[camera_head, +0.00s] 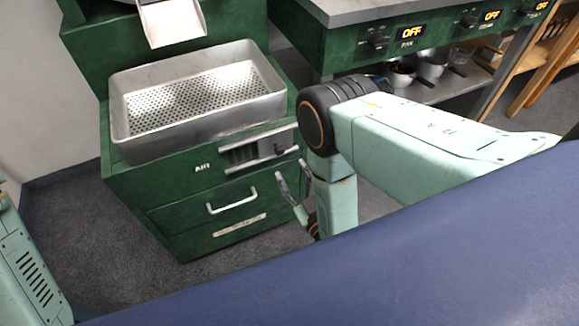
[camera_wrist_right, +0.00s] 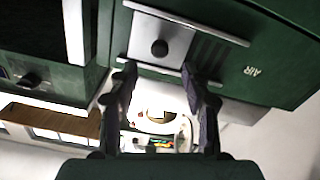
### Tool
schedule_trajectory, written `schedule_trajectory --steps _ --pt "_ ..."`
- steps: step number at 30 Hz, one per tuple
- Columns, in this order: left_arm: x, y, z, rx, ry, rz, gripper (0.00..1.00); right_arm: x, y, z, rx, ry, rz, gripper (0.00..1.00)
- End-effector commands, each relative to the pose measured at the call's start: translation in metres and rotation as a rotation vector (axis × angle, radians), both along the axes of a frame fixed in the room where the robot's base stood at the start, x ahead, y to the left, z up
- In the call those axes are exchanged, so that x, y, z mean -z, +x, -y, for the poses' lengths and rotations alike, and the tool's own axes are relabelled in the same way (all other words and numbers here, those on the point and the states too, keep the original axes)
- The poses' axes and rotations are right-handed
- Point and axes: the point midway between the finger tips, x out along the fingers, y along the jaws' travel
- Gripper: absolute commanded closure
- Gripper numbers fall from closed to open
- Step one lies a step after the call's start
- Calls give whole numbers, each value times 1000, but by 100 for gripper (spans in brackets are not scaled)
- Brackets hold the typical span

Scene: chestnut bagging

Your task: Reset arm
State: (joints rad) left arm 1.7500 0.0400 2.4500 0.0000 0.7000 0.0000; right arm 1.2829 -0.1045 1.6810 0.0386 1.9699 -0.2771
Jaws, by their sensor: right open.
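My right arm (camera_head: 430,130) reaches in from the right in the head view and bends down at its dark wrist joint. My right gripper (camera_head: 290,180) hangs in front of the green cabinet, near the slider panel marked AIR. Its fingers are apart with nothing between them. The right wrist view also shows the open right gripper (camera_wrist_right: 157,85), with the metal slider panel (camera_wrist_right: 160,45) and its dark knob beyond the fingertips. My left gripper is not in view; only a piece of my left arm shows at the left edge.
A metal tray with a perforated floor (camera_head: 120,125) sits on the green cabinet (camera_head: 160,215), below a metal chute (camera_head: 170,22). The cabinet has a drawer handle (camera_head: 232,201). A green counter with OFF displays (camera_head: 412,33) stands at the back right, above a shelf with cups.

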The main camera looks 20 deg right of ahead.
Motion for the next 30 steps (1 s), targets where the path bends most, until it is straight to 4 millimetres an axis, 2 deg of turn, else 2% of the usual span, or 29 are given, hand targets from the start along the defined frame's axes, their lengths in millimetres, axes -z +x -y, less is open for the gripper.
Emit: schedule_trajectory --steps 15,17,20,22,25,27,30 --pt "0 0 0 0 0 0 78 0 0 0 0 2 1 52" --pt "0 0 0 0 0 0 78 3 0 0 0 10 -16 52" --pt "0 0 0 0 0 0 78 23 -4 0 -2 31 -112 52" --pt "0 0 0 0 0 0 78 49 -20 0 0 48 -253 52" --pt "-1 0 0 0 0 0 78 89 -61 7 18 69 -511 52" --pt "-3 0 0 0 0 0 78 105 -92 13 41 82 -684 52" --pt "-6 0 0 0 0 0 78 116 -141 24 84 99 -926 52"
